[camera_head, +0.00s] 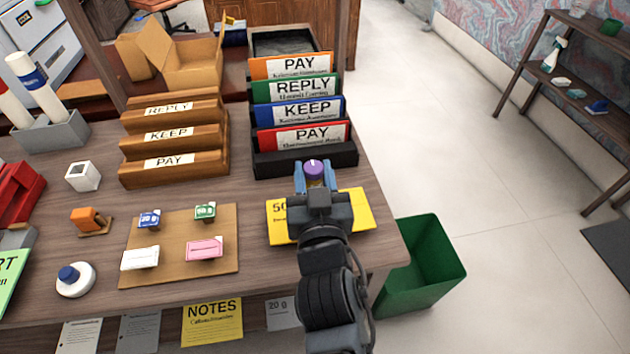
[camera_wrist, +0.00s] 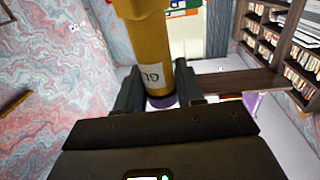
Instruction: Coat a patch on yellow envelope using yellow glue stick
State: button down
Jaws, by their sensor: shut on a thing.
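The yellow envelope (camera_head: 361,208) lies flat near the right end of the desk, with black print at its left edge. My gripper (camera_head: 315,178) is over the envelope's far edge and covers its middle. The gripper is shut on the yellow glue stick (camera_wrist: 150,45), which has a white label and a purple end between the fingers in the wrist view. In the head view only the purple end (camera_head: 314,168) of the stick shows, between blue fingertips. Whether the stick touches the envelope cannot be told.
A black file rack (camera_head: 275,164) with upright coloured folders stands just beyond the envelope. A brown board (camera_head: 175,262) with small blocks lies to the left. A wooden letter sorter (camera_head: 195,172) stands behind it. A green bin (camera_head: 425,262) is on the floor past the desk's right edge.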

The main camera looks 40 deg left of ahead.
jog(key=shift+r+p, duration=0.55)
jog(key=shift+r, duration=0.65)
jog(key=shift+d, duration=0.1)
